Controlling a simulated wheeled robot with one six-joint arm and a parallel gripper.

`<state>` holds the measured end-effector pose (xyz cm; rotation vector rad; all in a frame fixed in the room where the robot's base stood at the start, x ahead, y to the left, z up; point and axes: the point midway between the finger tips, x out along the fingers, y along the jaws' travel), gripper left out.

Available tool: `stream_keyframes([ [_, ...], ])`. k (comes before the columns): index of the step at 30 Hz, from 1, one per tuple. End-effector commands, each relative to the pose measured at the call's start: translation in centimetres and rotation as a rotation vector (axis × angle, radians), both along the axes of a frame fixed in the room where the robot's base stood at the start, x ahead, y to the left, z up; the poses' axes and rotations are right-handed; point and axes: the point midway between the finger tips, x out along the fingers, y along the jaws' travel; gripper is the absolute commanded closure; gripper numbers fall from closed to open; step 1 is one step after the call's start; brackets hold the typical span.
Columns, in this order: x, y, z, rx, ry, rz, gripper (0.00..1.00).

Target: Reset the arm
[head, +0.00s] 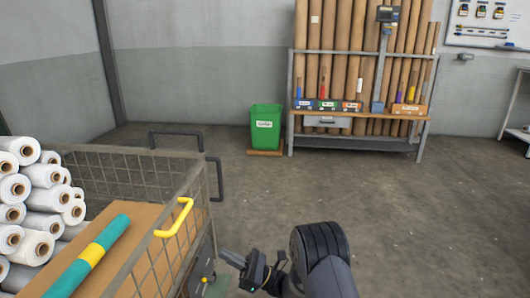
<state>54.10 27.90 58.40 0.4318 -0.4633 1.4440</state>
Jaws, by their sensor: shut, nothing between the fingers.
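My gripper (236,260) shows at the bottom of the head view, left of my dark arm joint. It points left, towards the side of the wire-mesh cart. It is shut and holds nothing. My arm is bent low at the bottom centre, and its lower part is cut off by the picture edge.
A mesh cart (190,218) with a yellow handle (175,218) stands close on the left. A green bin (265,128) and a bench (400,143) stand at the back. The floor (420,220) at right is clear.

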Motion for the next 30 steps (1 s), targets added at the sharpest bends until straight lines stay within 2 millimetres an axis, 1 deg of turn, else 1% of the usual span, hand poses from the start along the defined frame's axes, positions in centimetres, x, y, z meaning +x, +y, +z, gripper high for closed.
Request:
stream_keyframes([
  [5,0.0,0.7,0.4,-0.001,-0.002,0.002,1.0],
  [8,0.1,1.8,1.0,0.001,-0.004,0.002,1.0],
  [20,0.5,8.3,5.3,0.002,-0.005,0.003,1.0],
  [21,0.6,8.8,6.1,0.002,-0.003,0.001,1.0],
  [22,0.6,8.9,6.9,0.001,-0.002,0.001,1.0],
  [24,0.6,9.2,7.7,0.001,-0.003,0.002,1.0],
  [30,0.5,10.0,9.2,0.002,-0.005,0.003,1.0],
])
